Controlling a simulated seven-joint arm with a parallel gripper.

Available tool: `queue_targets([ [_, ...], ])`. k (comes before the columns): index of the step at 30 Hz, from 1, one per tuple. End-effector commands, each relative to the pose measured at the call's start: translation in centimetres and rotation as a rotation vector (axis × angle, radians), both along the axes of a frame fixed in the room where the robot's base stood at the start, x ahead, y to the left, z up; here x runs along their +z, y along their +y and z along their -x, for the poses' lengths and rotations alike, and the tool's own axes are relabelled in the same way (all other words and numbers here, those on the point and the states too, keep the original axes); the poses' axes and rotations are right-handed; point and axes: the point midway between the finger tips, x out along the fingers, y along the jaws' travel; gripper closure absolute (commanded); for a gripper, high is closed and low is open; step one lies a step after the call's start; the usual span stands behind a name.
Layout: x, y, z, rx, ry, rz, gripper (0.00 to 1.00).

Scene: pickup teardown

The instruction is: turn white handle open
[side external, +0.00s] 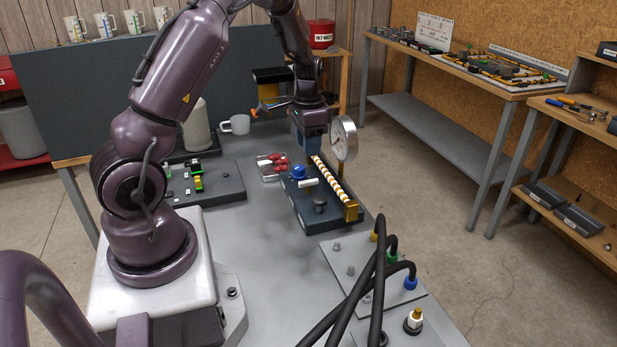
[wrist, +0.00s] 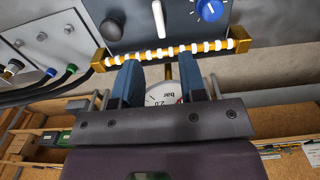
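The white handle (side external: 308,183) is a short lever on top of a dark box (side external: 308,214), between a blue knob (side external: 298,172) and a black knob (side external: 320,203). In the wrist view the white handle (wrist: 158,20) is at the top middle, pointing up and down the picture. My gripper (side external: 301,146) is above the far end of the box, apart from the handle. In the wrist view my gripper (wrist: 160,64) has its two blue fingers spread, with nothing held between them. The handle lies beyond the fingertips.
A white-and-gold striped bar (side external: 330,178) runs along the box edge, between fingers and handle in the wrist view. A round pressure gauge (side external: 343,138) stands close beside my gripper. Black cables (side external: 376,290) rise at the near right. A tray of red pieces (side external: 272,166) lies left of the box.

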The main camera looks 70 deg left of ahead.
Motion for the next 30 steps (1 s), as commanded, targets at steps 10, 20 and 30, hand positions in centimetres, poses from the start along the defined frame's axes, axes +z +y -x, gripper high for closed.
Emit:
queue_targets([
  [10, -7.2, 0.0, 0.1, 0.002, 0.004, 0.002, 0.62],
  [20, -9.7, 0.0, 0.0, 0.001, 0.0, 0.001, 0.62],
  [30, -9.7, 0.0, 0.0, 0.001, 0.0, 0.001, 0.87],
])
